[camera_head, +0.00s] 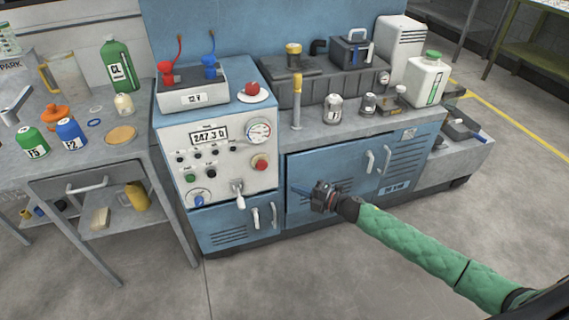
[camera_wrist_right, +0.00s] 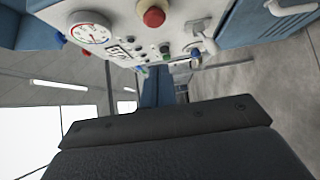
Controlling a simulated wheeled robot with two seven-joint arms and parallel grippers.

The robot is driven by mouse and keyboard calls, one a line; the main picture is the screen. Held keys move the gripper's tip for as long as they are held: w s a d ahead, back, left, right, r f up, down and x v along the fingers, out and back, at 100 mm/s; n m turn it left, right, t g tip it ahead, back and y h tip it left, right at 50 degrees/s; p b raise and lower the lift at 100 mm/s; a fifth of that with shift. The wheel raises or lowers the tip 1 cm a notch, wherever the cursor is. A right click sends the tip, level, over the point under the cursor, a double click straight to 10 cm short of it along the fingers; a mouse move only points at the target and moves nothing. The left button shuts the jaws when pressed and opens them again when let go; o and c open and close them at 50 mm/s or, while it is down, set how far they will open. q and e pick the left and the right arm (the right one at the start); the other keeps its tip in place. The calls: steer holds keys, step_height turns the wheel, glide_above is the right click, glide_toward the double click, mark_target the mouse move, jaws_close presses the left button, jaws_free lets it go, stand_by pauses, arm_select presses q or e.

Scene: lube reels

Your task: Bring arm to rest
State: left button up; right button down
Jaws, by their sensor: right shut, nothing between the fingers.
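My right arm, in a green padded sleeve (camera_head: 415,243), comes in from the lower right of the head view. Its gripper (camera_head: 308,193) is shut and empty in front of the blue cabinet door (camera_head: 335,178), pointing left toward the control panel. I cannot tell whether it touches the door. In the right wrist view, a dark part of my own gripper (camera_wrist_right: 165,130) fills the bottom. Beyond it, the panel's gauge (camera_wrist_right: 88,28) and red button (camera_wrist_right: 152,14) show at a tilted angle. My left gripper is not in view.
A grey side table (camera_head: 90,160) with bottles stands at the left. The concrete floor (camera_head: 300,275) in front is clear.

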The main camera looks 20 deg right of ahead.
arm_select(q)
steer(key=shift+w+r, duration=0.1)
